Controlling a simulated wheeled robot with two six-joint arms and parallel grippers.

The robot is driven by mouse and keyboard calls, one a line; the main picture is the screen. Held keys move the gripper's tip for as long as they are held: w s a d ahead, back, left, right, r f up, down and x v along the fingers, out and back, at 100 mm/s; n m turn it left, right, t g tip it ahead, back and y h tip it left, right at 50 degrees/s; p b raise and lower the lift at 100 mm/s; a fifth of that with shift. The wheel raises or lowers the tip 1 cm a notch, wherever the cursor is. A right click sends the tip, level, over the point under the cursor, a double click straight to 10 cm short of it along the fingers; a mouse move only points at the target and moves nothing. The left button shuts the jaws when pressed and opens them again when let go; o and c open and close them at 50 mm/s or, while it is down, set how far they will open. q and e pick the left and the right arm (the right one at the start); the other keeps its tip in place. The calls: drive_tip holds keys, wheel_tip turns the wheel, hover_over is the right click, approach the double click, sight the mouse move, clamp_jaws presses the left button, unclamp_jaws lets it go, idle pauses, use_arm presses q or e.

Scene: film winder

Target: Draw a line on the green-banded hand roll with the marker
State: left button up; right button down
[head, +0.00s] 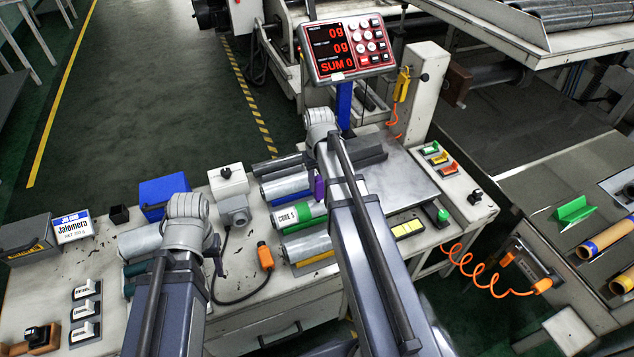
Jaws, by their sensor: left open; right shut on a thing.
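The green-banded hand roll (297,217) is silver with a green band and a "CORE 3" label. It lies on the white bench among other rolls, left of my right arm. My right gripper (319,160) is largely hidden behind its own arm above the right end of the rolls. An upright purple object (319,188), perhaps the marker, shows by that arm, near and behind the green-banded roll. I cannot see whether it touches a roll. My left gripper (213,245) is open over the left part of the bench, its fingers mostly hidden by its arm.
Neighbouring silver rolls (286,188) lie close behind and in front. A grey device with a cable and orange plug (265,256) stands between my arms. A blue box (163,194) and a scale display (348,46) stand further back.

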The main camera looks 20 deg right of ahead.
drive_tip(key=shift+s+d, duration=0.1)
drive_tip(key=shift+d, duration=1.5)
idle(0.6)
wheel_tip(320, 180, up, 7)
drive_tip(key=p, duration=0.7)
idle(0.4)
